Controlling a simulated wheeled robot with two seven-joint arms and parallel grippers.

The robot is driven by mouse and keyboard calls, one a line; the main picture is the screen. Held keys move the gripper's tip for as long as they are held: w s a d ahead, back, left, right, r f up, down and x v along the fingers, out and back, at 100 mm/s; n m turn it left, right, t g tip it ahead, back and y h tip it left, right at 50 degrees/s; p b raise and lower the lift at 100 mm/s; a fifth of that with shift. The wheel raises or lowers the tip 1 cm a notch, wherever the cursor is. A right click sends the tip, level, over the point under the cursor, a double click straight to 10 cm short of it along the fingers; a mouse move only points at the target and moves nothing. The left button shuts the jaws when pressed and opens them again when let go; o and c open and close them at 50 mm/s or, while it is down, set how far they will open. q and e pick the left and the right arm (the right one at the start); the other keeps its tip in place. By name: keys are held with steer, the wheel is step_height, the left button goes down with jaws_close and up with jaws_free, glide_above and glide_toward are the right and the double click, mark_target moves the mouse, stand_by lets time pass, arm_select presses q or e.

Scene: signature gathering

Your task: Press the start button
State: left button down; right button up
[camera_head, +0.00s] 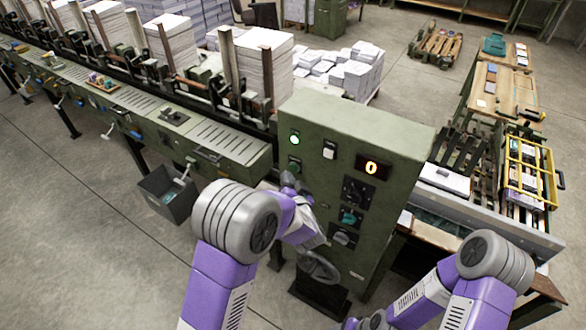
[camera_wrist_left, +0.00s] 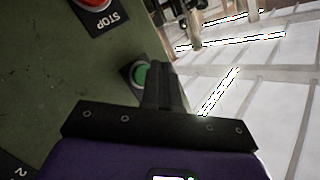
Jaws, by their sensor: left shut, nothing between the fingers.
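A green push button (camera_wrist_left: 141,75) on a dark square plate sits on the green control cabinet (camera_wrist_left: 60,90) in the left wrist view. In the head view a small green button (camera_head: 294,165) shows on the cabinet front (camera_head: 345,125), below a lit green lamp (camera_head: 295,139). My left gripper (camera_head: 288,180) is in front of the cabinet, just below that button. In the left wrist view its dark fingers (camera_wrist_left: 160,70) are together and empty, tips beside the button; I cannot tell whether they touch it. My right arm is at lower right, its gripper not visible.
A red button (camera_wrist_left: 95,3) with a STOP label is at the wrist view's top left. The cabinet has an orange display (camera_head: 371,168) reading 0, knobs and a handwheel (camera_head: 319,267). A machine line (camera_head: 175,120) with paper stacks runs left.

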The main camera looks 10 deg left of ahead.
arm_select(q)
steer(key=s, duration=0.1)
steer(key=s+a, duration=0.1)
steer(key=s, duration=0.2)
steer(key=shift+s+a, duration=0.3)
steer(key=shift+a, duration=0.05)
stand_by(0.6)
steer(key=s+f+n+g+h+b, duration=0.1)
steer(key=s+f+g+h+b, duration=0.2)
steer(key=f, duration=1)
steer(key=s+f+n+g+h+b, duration=0.1)
steer(key=s+f+g+h, duration=0.3)
steer(key=f, duration=0.8)
steer(key=s+d+f+n+g+h+b, duration=0.1)
steer(key=s+d+f+g+h, duration=0.1)
steer(key=s+f, duration=0.3)
steer(key=s+d+f+n+g+h+b, duration=0.1)
steer(key=s+d+f+g, duration=0.3)
steer(key=s, duration=1)
step_height(320, 180, down, 3)
steer(key=shift+s+r+n+g+h, duration=0.2)
steer(key=shift+n+g+h, duration=0.3)
steer(key=shift+g+h, duration=0.15)
